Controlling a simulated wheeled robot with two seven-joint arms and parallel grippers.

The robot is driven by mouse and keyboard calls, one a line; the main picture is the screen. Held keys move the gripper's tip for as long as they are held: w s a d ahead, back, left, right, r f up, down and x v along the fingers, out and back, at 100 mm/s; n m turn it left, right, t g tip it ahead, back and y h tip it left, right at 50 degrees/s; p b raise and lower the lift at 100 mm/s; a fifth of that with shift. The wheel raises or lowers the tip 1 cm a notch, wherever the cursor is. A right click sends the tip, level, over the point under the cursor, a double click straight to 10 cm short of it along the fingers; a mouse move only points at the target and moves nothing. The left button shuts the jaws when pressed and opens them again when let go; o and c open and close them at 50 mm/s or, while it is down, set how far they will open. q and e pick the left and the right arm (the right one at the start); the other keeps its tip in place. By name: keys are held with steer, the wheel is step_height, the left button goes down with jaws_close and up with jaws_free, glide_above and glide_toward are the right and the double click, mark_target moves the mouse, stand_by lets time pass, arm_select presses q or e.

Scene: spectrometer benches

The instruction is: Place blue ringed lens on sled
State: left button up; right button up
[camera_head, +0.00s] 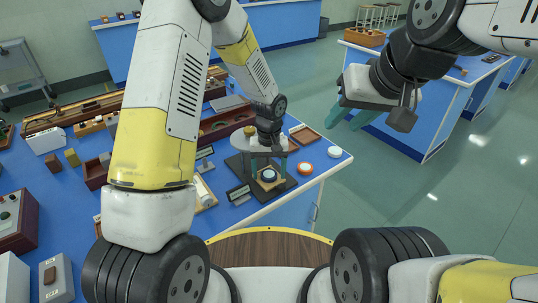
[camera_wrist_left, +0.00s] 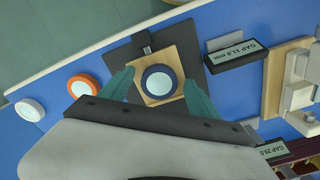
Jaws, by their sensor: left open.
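The blue ringed lens (camera_wrist_left: 159,82) lies flat on a small square wooden plate (camera_wrist_left: 184,58), which looks like the sled, on a dark base (camera_wrist_left: 119,58). In the head view the lens (camera_head: 268,174) shows below my left gripper (camera_head: 268,170). My left gripper (camera_wrist_left: 159,78) is open, with one teal finger on each side of the lens. A gap shows between the fingers and the ring. My right gripper (camera_head: 348,120) is open and empty over the floor, right of the bench.
An orange ringed lens (camera_head: 305,168) and a white ringed lens (camera_head: 334,152) lie to the right near the bench edge. A gap label (camera_head: 238,192) stands left of the base. An empty wooden tray (camera_head: 305,134) lies behind. The left of the bench is crowded.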

mark_target(269, 175)
arm_select(q)
step_height(269, 175, up, 13)
steer(key=s+a+r+t+h, duration=0.1)
steer(key=s+a+r, duration=0.25)
steer(key=r, duration=0.25)
steer(key=s+a+r+t, duration=0.2)
steer(key=s+a+r, duration=0.1)
steer(key=a+r, duration=0.25)
steer(key=s+a+r+m+t+h, duration=0.1)
steer(key=s+a+r+t, duration=0.2)
steer(key=s, duration=0.9)
step_height(269, 175, up, 4)
steer(key=shift+s+a+r, duration=0.1)
steer(key=shift+s+a, duration=0.3)
steer(key=shift+a, duration=0.7)
